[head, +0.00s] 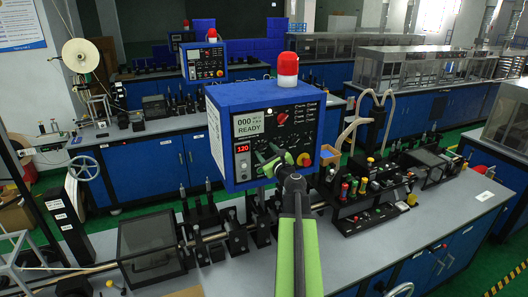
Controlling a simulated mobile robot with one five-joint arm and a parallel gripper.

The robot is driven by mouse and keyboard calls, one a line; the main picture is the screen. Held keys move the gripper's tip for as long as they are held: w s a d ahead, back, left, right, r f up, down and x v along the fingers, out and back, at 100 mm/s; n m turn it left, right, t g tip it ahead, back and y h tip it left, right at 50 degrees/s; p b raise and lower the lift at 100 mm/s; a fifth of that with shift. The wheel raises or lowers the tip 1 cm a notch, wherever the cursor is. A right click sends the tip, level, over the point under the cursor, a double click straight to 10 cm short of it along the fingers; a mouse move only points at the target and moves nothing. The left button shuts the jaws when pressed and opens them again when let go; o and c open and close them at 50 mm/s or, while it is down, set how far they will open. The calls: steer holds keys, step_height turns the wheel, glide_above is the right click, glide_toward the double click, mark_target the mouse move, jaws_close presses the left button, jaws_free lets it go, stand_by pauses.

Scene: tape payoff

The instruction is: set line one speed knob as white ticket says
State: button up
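A blue control box (225,112) with a dark front panel stands over the near bench, at the middle of the head view. Its panel has a white display (248,124) reading "000" and "READY", and a red display (242,148) reading "120". A red knob (282,118) sits at the panel's upper middle. A white sheet (214,138) is on the box's left side; its writing is too small to read. My gripper (277,161), with green parts, is in front of the panel's lower middle and hides part of it. I cannot tell which knob it touches, or whether it is open.
A red lamp (288,69) tops the box. Below it, the grey bench (385,262) carries black fixtures, a clear dark cover (150,247) and a black block with coloured knobs (362,203). A second blue box (203,62) stands behind. The bench's front right is bare.

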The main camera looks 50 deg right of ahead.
steer(key=shift+w+a, duration=0.1)
steer(key=shift+a, duration=0.1)
steer(key=c, duration=1)
steer(key=shift+d+r, duration=0.1)
steer(key=shift+d, duration=0.1)
jaws_close()
steer(key=shift+w+a, duration=0.1)
steer(key=shift+w, duration=0.05)
steer(key=shift+n, duration=0.4)
steer(key=n, duration=0.3)
steer(key=shift+f+n, duration=0.2)
steer(key=shift+n, duration=0.1)
steer(key=n, duration=0.6)
steer(key=shift+a, duration=0.1)
steer(key=n, duration=0.6)
